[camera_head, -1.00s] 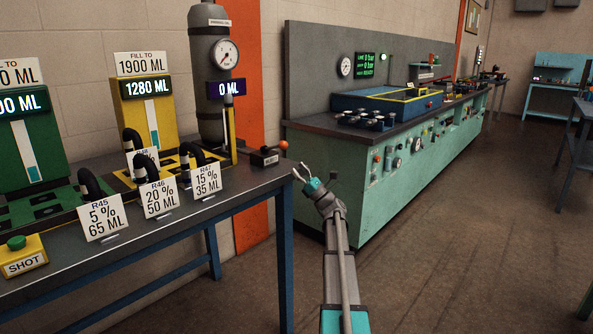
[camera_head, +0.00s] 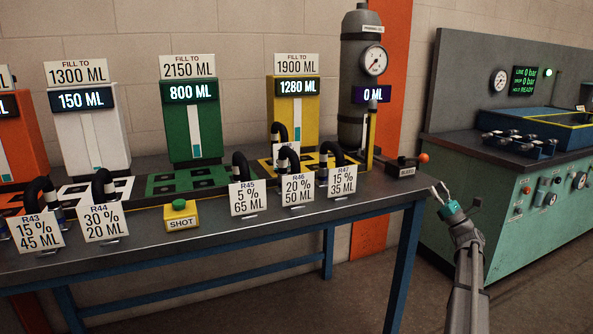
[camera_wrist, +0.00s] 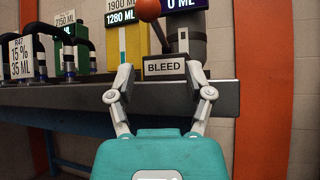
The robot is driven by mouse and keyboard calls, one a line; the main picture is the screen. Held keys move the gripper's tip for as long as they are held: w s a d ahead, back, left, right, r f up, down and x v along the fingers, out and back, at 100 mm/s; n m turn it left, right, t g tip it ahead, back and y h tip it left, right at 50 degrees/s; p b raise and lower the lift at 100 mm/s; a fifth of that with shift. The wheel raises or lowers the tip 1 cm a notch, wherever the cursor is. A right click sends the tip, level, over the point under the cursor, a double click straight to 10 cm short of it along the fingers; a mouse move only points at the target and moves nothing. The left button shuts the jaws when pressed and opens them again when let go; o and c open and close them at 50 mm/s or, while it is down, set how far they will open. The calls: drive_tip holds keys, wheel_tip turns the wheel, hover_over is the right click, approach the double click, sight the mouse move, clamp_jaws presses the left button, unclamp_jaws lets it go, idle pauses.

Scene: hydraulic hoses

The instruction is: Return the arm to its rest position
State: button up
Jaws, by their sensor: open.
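My gripper (camera_head: 440,191) is at the right end of the hose table in the head view, just beyond the table's corner. It is open, with nothing between its fingers. In the wrist view my gripper (camera_wrist: 160,88) shows two spread grey fingers over a teal body. The BLEED box (camera_wrist: 164,67) with its orange-knobbed lever (camera_wrist: 149,10) appears beyond and between the fingers, apart from them. In the head view the same BLEED box (camera_head: 407,171) sits on the table's right end. My arm reaches up from the lower right.
A grey cylinder with a gauge (camera_head: 360,90) stands behind. A green bench (camera_head: 530,205) is at right, with floor between.

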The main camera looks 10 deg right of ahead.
drive_tip(key=shift+w+r+h+p, duration=0.3)
drive_tip(key=shift+w+r+p, duration=0.25)
drive_tip(key=shift+p, duration=0.45)
